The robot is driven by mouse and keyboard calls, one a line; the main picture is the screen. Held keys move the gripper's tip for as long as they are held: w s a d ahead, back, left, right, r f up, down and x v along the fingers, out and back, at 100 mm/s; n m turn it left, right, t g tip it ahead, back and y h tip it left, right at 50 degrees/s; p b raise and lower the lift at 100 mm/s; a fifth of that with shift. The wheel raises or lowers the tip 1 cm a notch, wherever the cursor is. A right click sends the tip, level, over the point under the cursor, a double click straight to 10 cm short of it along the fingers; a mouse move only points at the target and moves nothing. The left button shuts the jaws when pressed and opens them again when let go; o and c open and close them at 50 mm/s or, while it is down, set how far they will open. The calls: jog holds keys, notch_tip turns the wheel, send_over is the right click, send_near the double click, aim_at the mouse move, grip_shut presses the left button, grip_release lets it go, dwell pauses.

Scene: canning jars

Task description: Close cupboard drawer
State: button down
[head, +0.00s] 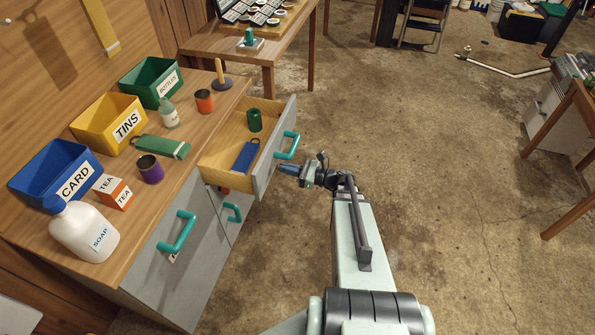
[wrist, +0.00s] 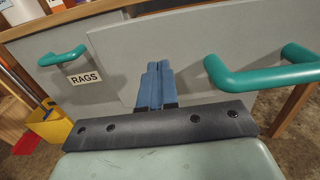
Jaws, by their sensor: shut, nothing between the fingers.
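The cupboard drawer (head: 273,158) stands pulled out from the cupboard's right end in the head view. A green can and a blue item lie inside it. Its grey front has a teal handle (head: 288,145), which also shows at the right in the wrist view (wrist: 262,76). My gripper (head: 284,168) is shut and empty, its blue fingers pointing at the drawer front just below the handle. In the wrist view the fingertips (wrist: 160,68) appear against or very near the grey front, left of the handle. Whether they touch it I cannot tell.
The cupboard top (head: 196,135) holds blue, yellow and green bins, a soap bottle (head: 84,231), a tea box, and several cans and bottles. Doors below have teal handles. In the wrist view a RAGS label (wrist: 86,76) shows at left. Open concrete floor (head: 440,150) lies to the right.

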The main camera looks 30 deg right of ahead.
aim_at(267, 164)
jog(key=shift+x, duration=2.05)
jog(key=x, duration=2.1)
jog(key=shift+w+a+f, duration=0.1)
jog(key=shift+w+a, duration=0.1)
jog(key=shift+w, duration=0.05)
jog(key=shift+s, duration=0.1)
jog(key=v, duration=1.4)
